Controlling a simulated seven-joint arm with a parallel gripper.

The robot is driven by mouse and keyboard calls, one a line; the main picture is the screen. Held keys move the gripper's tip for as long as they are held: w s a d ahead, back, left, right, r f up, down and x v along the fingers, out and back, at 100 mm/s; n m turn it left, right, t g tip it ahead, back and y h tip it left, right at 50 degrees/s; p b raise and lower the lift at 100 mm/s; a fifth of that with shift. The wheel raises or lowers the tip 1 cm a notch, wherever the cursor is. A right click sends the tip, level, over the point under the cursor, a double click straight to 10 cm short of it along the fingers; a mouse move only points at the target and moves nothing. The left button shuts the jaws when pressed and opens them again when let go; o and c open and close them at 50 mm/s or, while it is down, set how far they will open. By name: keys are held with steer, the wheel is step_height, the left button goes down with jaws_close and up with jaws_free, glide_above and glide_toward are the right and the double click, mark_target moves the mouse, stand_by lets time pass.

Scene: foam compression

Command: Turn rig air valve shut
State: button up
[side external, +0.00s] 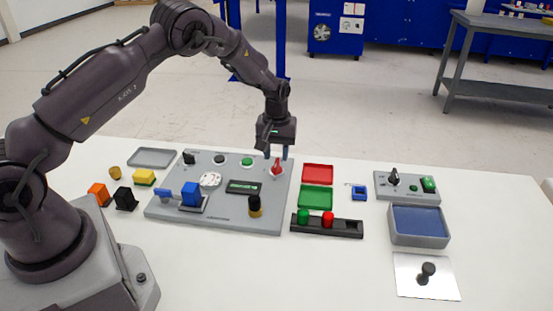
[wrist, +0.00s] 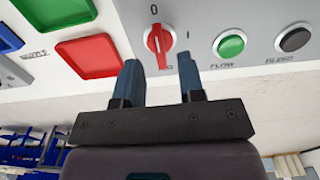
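The red valve knob (side external: 277,168) stands near the back right corner of the grey panel (side external: 165,208). In the wrist view the red knob (wrist: 158,40) sits on a pale round base, its bar running roughly up and down the picture. A "0" mark is just above it and another small mark is to its right. My gripper (side external: 275,155) points down just above the knob. In the wrist view its two fingers (wrist: 158,65) are apart, with the knob lined up with the gap. I cannot tell whether either finger touches it.
A green button (wrist: 230,44) and a black button (wrist: 294,39) sit beside the knob. Red (side external: 317,174) and green (side external: 315,197) trays lie right of the panel. A blue foam block (side external: 190,194) sits at the panel's front left. White table is clear at the front.

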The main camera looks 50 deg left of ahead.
mark_target(276, 162)
step_height(276, 162, up, 10)
steer(key=shift+r, duration=0.15)
stand_by(0.4)
steer(key=s+d+r+m+t, duration=0.2)
steer(key=s+r, duration=0.4)
steer(key=s, duration=0.4)
steer(key=s+d+r+m+t, duration=0.1)
steer(key=s+d+r+m, duration=0.3)
steer(key=s, duration=0.6)
steer(key=s+d+r+m+t, duration=0.2)
steer(key=s+d+r+m, duration=0.1)
steer(key=s+r, duration=0.5)
steer(key=shift+s+d+r+t, duration=0.3)
steer(key=shift+s+d, duration=0.5)
steer(key=shift+s, duration=0.15)
